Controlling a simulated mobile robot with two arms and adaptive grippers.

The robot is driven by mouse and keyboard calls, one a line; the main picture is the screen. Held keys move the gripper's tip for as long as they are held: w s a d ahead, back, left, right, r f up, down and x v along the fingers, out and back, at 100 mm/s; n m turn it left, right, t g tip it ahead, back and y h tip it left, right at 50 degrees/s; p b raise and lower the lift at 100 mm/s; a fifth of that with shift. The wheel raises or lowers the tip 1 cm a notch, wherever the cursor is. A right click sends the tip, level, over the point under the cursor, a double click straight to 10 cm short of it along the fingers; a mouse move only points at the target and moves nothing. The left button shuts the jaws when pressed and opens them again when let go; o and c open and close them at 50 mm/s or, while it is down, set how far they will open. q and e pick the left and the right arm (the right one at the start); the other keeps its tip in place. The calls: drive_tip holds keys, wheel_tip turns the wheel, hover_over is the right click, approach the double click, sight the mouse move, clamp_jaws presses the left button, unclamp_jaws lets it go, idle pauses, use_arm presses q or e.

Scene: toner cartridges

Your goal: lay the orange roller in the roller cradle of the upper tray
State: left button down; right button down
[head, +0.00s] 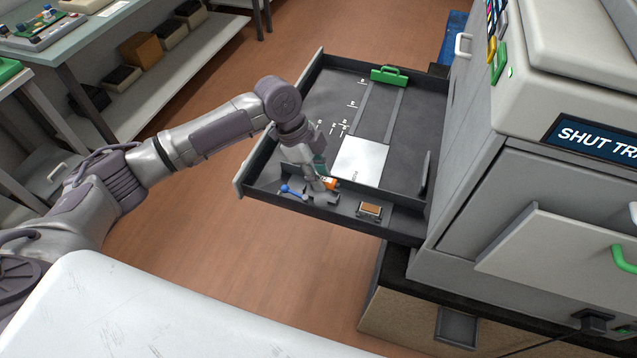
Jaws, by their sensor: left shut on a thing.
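The upper tray (420,109) is pulled out from the machine like a drawer. My left gripper (325,183) points down into the front part of this tray, left of its middle. It is shut on the orange roller (332,184), of which only a small orange part shows beside the fingers. Dark supports that look like the roller cradle (325,198) lie just below the gripper. The gripper hides much of this spot, so I cannot tell whether the roller touches the cradle. My right gripper is not in view.
A blue-ended tool (293,190) lies left of the gripper, and a small brown-topped block (370,209) lies right of it. A white sheet (360,160) and a green handle (389,74) are behind in the tray. The machine (540,185) stands at the right.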

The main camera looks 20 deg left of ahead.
sight(318, 195)
use_arm(q)
wheel_tip(318, 195, down, 4)
drive_tip(key=shift+w+a+f+p, duration=0.1)
drive_tip(key=shift+p, duration=0.3)
drive_tip(key=c, duration=1.2)
unclamp_jaws()
drive_tip(key=shift+f, duration=0.1)
drive_tip(key=shift+a+r, duration=0.25)
drive_tip(key=shift+r, duration=0.3)
drive_tip(key=b+v, duration=0.1)
drive_tip(key=v, duration=1)
